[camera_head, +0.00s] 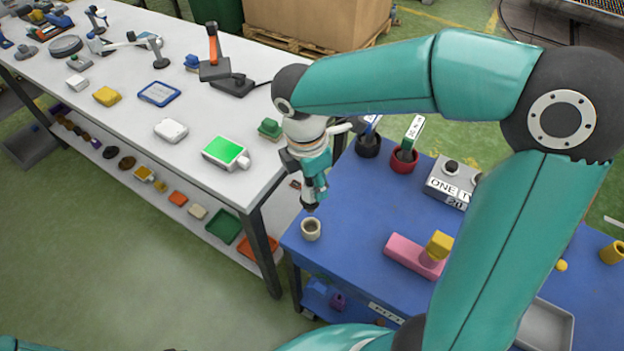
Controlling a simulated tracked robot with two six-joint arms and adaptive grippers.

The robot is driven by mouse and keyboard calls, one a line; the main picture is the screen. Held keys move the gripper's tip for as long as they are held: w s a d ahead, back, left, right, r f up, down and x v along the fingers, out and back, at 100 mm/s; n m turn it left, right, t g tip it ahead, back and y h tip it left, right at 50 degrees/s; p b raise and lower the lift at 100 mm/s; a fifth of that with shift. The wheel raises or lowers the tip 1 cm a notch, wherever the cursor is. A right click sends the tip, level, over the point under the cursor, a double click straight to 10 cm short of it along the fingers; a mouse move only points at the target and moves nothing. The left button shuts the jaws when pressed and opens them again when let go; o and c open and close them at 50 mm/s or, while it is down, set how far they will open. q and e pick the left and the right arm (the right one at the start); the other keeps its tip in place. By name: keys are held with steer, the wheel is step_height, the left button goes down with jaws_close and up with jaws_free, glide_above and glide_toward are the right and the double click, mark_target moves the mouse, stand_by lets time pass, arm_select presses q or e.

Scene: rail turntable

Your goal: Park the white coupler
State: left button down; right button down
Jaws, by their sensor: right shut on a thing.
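My right gripper (312,192) points down over the near left corner of the blue table, fingers close together. It is shut on a small piece, mostly hidden by the fingers; only a narrow dark end shows below them. I take it for the white coupler, but its white part cannot be made out there. Just below stands a small off-white cup (311,230) with a dark inside; whether the dark end touches its rim, I cannot tell. Behind stand a black cup (368,146) and a red cup (403,160), each with an upright labelled piece in it. My left gripper is out of view.
A pink block (411,256) with a yellow piece (439,244) lies right of the cup. A grey labelled box (452,182) stands behind it. The white bench (190,165) at left carries a green-topped box (226,153) and a joystick (215,62). My right arm hides much of the blue table.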

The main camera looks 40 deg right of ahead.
mark_target(314, 210)
steer(key=shift+f+b, duration=2.05)
steer(key=shift+f, duration=0.8)
steer(key=shift+s, duration=0.1)
steer(key=shift+f+b, duration=1.4)
steer(key=shift+f, duration=0.75)
steer(key=c, duration=0.7)
jaws_free()
steer(key=shift+r, duration=0.1)
steer(key=r, duration=0.4)
steer(key=a+r, duration=0.1)
steer(key=r, duration=0.6)
steer(key=shift+a+r, duration=0.25)
steer(key=shift+r, duration=0.15)
